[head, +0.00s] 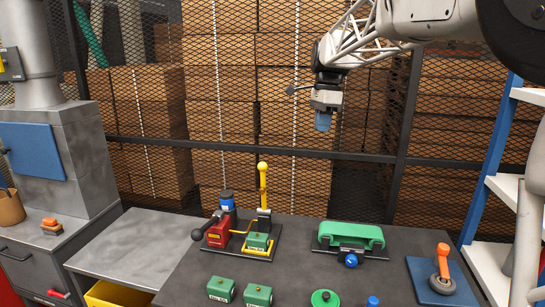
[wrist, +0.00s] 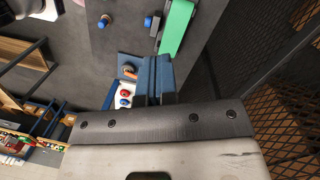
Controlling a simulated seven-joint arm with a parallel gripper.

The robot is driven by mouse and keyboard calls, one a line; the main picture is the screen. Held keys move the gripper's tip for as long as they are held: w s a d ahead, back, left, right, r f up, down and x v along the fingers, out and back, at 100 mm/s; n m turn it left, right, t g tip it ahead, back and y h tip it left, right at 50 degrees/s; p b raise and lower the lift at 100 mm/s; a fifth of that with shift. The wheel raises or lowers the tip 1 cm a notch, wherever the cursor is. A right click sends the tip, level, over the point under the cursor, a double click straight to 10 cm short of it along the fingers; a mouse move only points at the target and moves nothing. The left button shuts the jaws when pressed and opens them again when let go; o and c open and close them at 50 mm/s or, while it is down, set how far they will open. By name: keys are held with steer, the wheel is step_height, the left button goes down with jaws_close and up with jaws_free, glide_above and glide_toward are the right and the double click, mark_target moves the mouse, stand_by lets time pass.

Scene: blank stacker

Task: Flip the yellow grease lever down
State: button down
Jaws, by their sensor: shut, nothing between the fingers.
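The yellow grease lever (head: 263,188) stands upright with a round knob on top, on the dark fixture plate in the middle of the table in the head view. A red block (head: 219,233) with a blue-capped cylinder (head: 227,203) stands just left of it, and a green block (head: 257,242) sits at its foot. My gripper (head: 323,125) hangs high above the table, up and to the right of the lever, well apart from it. Its blue fingers point down and are shut and empty; they also show in the wrist view (wrist: 154,78). The lever is not recognisable in the wrist view.
A green machine part (head: 350,236) stands right of the lever fixture. Two loose green blocks (head: 221,289) lie at the front. An orange-handled tool (head: 443,262) rests on a blue pad at right. A mesh fence (head: 290,110) stands behind the table. The air between gripper and lever looks clear.

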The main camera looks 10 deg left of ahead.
steer(key=w+a+f+m+g, duration=0.1)
steer(key=w+a+f+m, duration=0.1)
steer(key=w+a, duration=0.5)
steer(key=w+a+f+m+g, duration=0.1)
steer(key=w+a+m, duration=0.2)
steer(key=w+a, duration=0.5)
steer(key=shift+a+f+m, duration=0.3)
steer(key=shift+a+f, duration=0.05)
steer(key=shift+a, duration=0.8)
steer(key=shift+f, duration=0.15)
steer(key=s+f, duration=0.6)
steer(key=f, duration=0.4)
steer(key=shift+s+a+f, duration=0.2)
steer(key=shift+s+a, duration=0.15)
steer(key=shift+a, duration=0.05)
steer(key=shift+s, duration=0.15)
